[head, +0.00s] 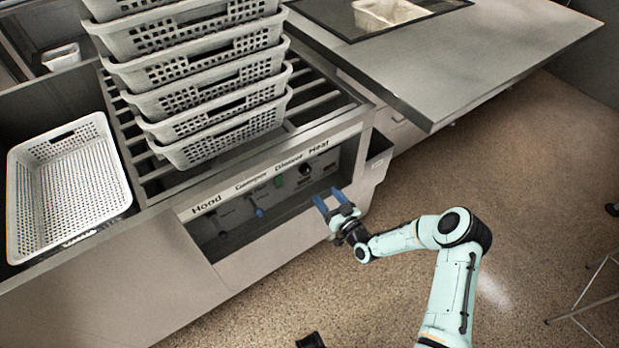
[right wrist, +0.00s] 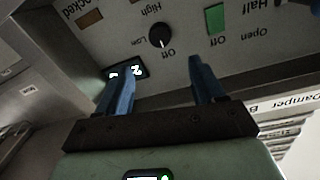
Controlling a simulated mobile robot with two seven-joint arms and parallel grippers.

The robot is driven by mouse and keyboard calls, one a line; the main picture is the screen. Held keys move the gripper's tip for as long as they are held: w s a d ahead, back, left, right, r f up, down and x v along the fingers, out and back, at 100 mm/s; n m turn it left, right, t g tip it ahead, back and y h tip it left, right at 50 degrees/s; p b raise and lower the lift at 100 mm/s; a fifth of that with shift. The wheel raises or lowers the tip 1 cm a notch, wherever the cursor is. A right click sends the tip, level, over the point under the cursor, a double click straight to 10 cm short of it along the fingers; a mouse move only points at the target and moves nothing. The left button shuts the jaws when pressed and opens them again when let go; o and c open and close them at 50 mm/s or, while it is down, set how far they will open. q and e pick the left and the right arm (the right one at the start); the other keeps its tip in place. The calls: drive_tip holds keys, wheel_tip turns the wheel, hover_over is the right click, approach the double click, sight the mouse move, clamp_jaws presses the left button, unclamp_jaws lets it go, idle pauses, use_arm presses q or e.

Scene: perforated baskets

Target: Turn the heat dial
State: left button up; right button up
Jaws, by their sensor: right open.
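The heat dial (right wrist: 160,36) is a small round black knob on the grey panel, with Off, Low and High printed around it. In the head view the dial (head: 305,169) sits under the Heat label at the panel's right end. My right gripper (head: 330,197) is open and empty, its two blue fingers pointing at the panel just below the dial. In the right wrist view the fingers (right wrist: 162,65) are apart, with the dial beyond the gap between their tips and not touched. My left gripper is not in view.
A small lit display (right wrist: 127,71) is partly behind one finger. A green indicator (right wrist: 215,18) is beside the dial. The panel also has blue-tipped levers (head: 258,211). Stacked perforated baskets (head: 200,75) stand above it. A metal table (head: 430,70) is at right; floor in front is open.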

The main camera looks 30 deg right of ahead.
sight(308, 172)
drive_tip(key=w+b, duration=0.2)
drive_tip(key=w, duration=0.8)
drive_tip(key=shift+a+f, duration=0.1)
drive_tip(key=shift+a, duration=0.05)
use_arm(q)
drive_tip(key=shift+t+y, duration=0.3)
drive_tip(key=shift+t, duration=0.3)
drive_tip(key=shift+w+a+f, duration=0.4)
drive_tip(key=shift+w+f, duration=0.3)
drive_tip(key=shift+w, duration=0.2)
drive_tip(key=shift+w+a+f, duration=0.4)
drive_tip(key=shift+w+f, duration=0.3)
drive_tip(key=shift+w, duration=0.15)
use_arm(e)
drive_tip(key=shift+w, duration=0.7)
drive_tip(key=c, duration=1.1)
